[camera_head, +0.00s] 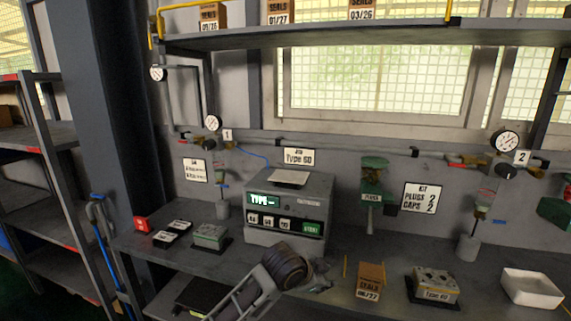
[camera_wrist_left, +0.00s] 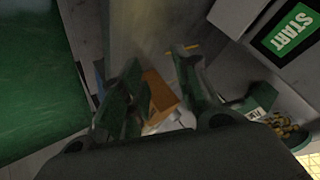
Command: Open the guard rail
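Yellow rail pieces, which look like the guard rail, show at the top shelf (camera_head: 400,39): a left part (camera_head: 180,5) and a right upright (camera_head: 449,10). The rest of the rail is cut off by the top edge, so I cannot tell how it stands. My left gripper (camera_head: 320,276) is low over the bench, in front of the grey tester, well below the shelf and touching no rail. In the left wrist view its fingers (camera_wrist_left: 165,88) are apart with nothing held; a brown box shows beyond them. My right gripper is out of view.
Seals boxes (camera_head: 277,11) stand on the shelf. The bench holds the grey tester (camera_head: 288,205), a small seals box (camera_head: 370,281), a valve block (camera_head: 434,285) and a white tray (camera_head: 531,287). Gauges (camera_head: 505,142) and pipes line the wall under the shelf.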

